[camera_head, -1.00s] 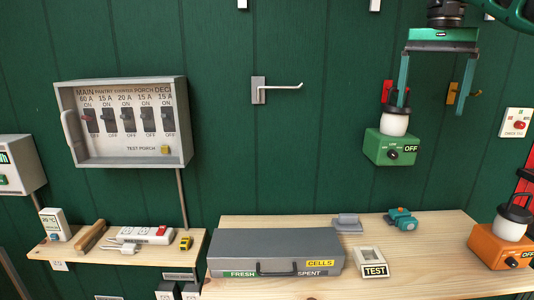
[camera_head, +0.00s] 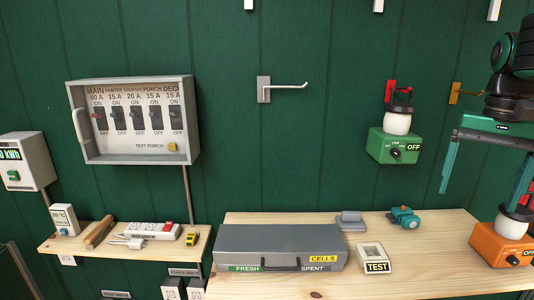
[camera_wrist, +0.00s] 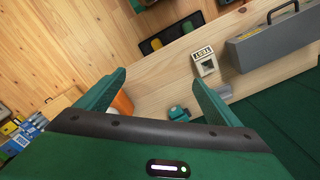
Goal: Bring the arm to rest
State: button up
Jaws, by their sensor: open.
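My gripper (camera_head: 478,200) is at the right of the head view, with its two teal fingers spread wide and pointing down. Nothing is held between them. One fingertip is in front of or close by the orange lantern (camera_head: 504,245) on the bench; I cannot tell whether they touch. The green lantern (camera_head: 394,148) hangs on the wall at the red hook (camera_head: 390,88), left of my gripper and apart from it. In the wrist view the open fingers (camera_wrist: 158,82) show above the bench, with part of the orange lantern (camera_wrist: 122,103) behind the left finger.
The wooden bench (camera_head: 430,270) carries a grey cell case (camera_head: 280,247), a white tester (camera_head: 374,258) and a small teal item (camera_head: 404,217). A breaker panel (camera_head: 134,120), an empty white hook (camera_head: 284,86) and a yellow hook (camera_head: 456,92) are on the wall.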

jog(key=s+a+f+n, duration=0.1)
jog(key=s+f, duration=1.7)
jog(key=shift+a+f, duration=0.25)
jog(key=shift+f, duration=0.1)
jog(key=shift+w, duration=0.1)
jog(key=shift+w+f, duration=0.2)
jog(key=shift+w, duration=0.4)
